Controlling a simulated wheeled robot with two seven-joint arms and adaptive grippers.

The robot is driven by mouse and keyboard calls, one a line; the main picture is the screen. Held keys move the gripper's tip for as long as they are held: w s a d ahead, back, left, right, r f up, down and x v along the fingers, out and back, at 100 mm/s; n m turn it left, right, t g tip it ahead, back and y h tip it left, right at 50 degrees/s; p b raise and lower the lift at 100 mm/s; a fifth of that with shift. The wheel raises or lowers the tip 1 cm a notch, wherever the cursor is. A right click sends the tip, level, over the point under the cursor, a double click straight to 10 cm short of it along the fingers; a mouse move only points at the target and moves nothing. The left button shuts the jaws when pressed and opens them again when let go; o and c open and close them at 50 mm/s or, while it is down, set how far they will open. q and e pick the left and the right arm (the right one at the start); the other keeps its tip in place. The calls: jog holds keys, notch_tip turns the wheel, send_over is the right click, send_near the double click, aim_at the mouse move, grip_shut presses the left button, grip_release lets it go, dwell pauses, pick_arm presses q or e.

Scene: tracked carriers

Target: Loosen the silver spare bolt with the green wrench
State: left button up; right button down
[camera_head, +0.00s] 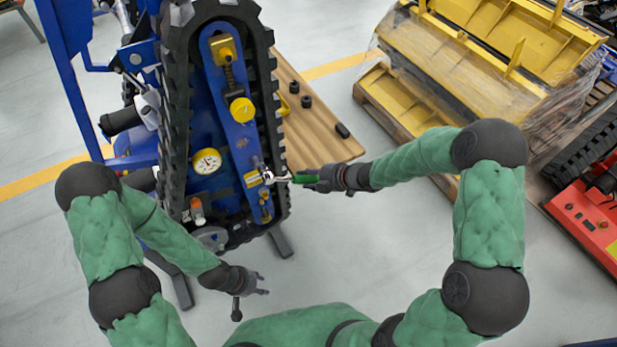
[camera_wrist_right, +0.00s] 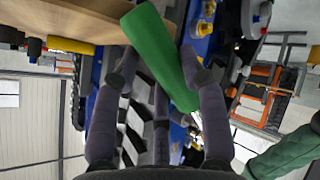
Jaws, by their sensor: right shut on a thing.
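The green wrench (camera_head: 304,178) is in my right gripper (camera_head: 312,181), which is shut on its green handle. The silver wrench head (camera_head: 268,176) points left and lies against the lower part of the blue track carrier (camera_head: 222,120). The silver spare bolt cannot be told apart clearly at the wrench head. In the right wrist view the green handle (camera_wrist_right: 152,48) lies slanted between my right gripper's fingers (camera_wrist_right: 162,90). My left gripper (camera_head: 262,285) is open and empty, low in front of the carrier and apart from it.
A wooden table (camera_head: 318,135) with small black parts stands behind my right gripper. Floor in front is clear.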

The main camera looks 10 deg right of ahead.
jog(key=shift+w+d+r+t, duration=0.3)
jog(key=shift+w+r, duration=0.3)
jog(key=shift+r, duration=0.05)
jog(key=shift+s+a+f, duration=0.1)
jog(key=shift+s+f, duration=0.05)
jog(key=shift+f, duration=0.1)
jog(key=shift+s+f, duration=0.15)
jog(key=shift+s, duration=0.05)
jog(key=shift+s+f, duration=0.1)
jog(key=shift+s, duration=0.15)
jog(key=shift+s+d+f+y, duration=0.1)
jog(key=shift+s+d+y, duration=0.1)
jog(key=shift+s, duration=0.5)
jog(key=shift+s+d+f+y, duration=0.1)
jog(key=shift+s+d, duration=0.05)
jog(key=shift+s, duration=0.55)
